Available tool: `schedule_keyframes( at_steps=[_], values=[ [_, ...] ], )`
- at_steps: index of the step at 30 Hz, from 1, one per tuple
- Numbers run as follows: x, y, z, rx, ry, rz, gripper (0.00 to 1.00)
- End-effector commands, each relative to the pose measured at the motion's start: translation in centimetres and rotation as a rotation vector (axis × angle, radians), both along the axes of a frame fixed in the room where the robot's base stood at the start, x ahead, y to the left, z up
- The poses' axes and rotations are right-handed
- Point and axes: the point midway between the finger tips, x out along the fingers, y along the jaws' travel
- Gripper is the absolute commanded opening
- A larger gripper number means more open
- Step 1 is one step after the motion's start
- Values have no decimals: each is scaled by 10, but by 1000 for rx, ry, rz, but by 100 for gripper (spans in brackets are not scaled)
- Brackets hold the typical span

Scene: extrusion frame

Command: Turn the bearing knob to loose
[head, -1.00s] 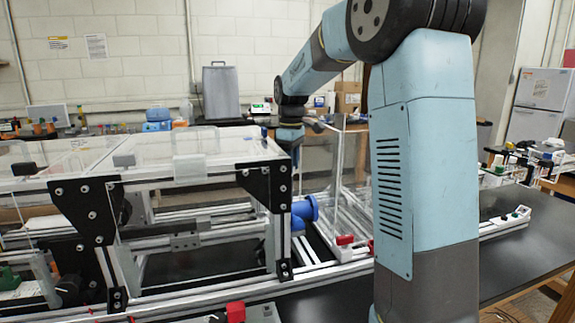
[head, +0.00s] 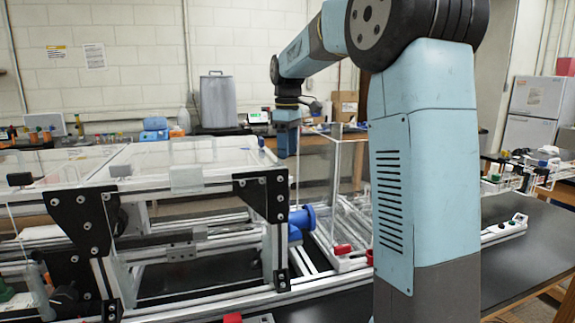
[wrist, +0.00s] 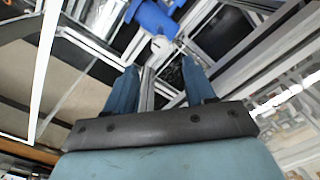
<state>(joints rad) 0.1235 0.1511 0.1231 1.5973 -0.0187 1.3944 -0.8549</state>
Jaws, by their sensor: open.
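A blue flanged fitting (head: 301,220) sits on the metal extrusion frame (head: 215,243), right of the black corner plate. In the wrist view, a blue part (wrist: 152,17) shows at the top, with a small pale rounded piece (wrist: 160,44) just below it. I cannot tell for sure which of these is the bearing knob, nor read any loose or tight marking. My gripper (head: 287,150) points down above the frame, higher than the blue fitting. In the wrist view its two blue fingers (wrist: 158,67) are apart and empty, with the pale piece beyond their tips.
A clear-panelled enclosure (head: 190,178) with a black corner plate (head: 263,197) stands left of my gripper. Clear upright panels (head: 347,165) stand to its right. Red blocks (head: 343,249) lie low on the rails. The dark table (head: 500,262) is mostly bare at right.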

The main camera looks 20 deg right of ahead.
Motion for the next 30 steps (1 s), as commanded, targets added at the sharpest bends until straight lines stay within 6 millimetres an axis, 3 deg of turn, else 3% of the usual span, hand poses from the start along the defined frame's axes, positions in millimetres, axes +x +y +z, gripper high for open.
schedule_keyframes(
  at_steps=[6,12,25,30],
  values=[
    [1,0,38,-1,-2,0,54],
    [0,0,55,0,0,0,54],
    [0,0,59,-1,1,-5,54],
    [0,1,59,-1,1,-106,54]
  ],
)
